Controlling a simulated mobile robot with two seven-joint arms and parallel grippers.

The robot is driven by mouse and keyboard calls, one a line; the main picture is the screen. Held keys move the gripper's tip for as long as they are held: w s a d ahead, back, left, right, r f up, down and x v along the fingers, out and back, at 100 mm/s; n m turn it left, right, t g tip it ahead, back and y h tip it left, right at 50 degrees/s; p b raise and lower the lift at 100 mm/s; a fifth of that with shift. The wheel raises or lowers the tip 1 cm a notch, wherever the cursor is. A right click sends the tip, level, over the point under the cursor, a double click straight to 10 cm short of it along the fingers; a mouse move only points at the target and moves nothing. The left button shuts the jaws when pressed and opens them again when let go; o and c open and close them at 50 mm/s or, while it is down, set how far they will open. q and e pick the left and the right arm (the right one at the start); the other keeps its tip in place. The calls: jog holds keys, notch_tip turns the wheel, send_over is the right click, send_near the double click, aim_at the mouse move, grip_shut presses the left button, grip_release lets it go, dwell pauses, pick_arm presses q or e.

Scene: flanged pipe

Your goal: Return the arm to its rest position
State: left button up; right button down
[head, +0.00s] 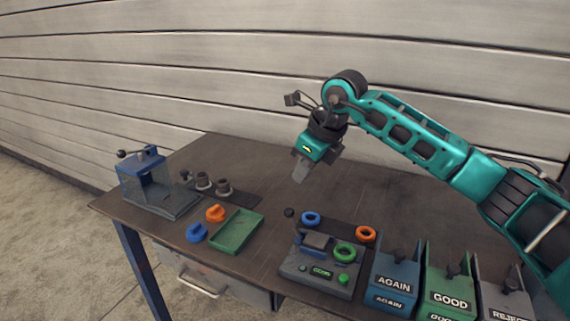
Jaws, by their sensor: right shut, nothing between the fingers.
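My right gripper (300,172) is shut and empty. It hangs over the back middle of the table (240,155), pointing down, with its teal arm reaching in from the right side of the head view. Nothing is between its fingers. My left gripper is not in this view.
A grey device (318,268) with a green ring (345,252) stands at the front middle. Blue (311,218) and orange (366,234) rings lie behind it. AGAIN (394,282), GOOD (450,299) and REJECT (507,303) bins line the front right. A green tray (237,232) and blue-framed fixture (150,183) are left.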

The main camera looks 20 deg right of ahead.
jog(key=shift+a+f, duration=0.1)
jog(key=s+a+f+m+t+y, duration=0.15)
jog(key=s+a+m+y, duration=0.3)
jog(key=a+y, duration=0.5)
jog(key=s+a+f+m+t+y, duration=0.1)
jog(key=s+a+f+m+y, duration=0.35)
jog(key=a, duration=0.85)
jog(key=s+d+f+m+t+h, duration=0.1)
jog(key=d+f+m+t+h, duration=0.35)
jog(key=m, duration=0.55)
jog(key=d+f+m+t+h, duration=0.3)
jog(key=m+t, duration=0.3)
jog(key=m, duration=0.4)
jog(key=s+d+f+m+g+h, duration=0.2)
jog(key=s+f+m+g+h, duration=0.1)
jog(key=s+f+m, duration=0.2)
jog(key=s+d+f+m+g+h, duration=0.3)
jog(key=s+f+m, duration=0.2)
jog(key=s+f, duration=0.3)
notch_tip(320, 180, down, 4)
jog(key=shift+s+d+r+m+g, duration=0.15)
jog(key=shift+s+m+g, duration=0.15)
jog(key=shift+s+m, duration=0.1)
jog(key=shift+h, duration=0.25)
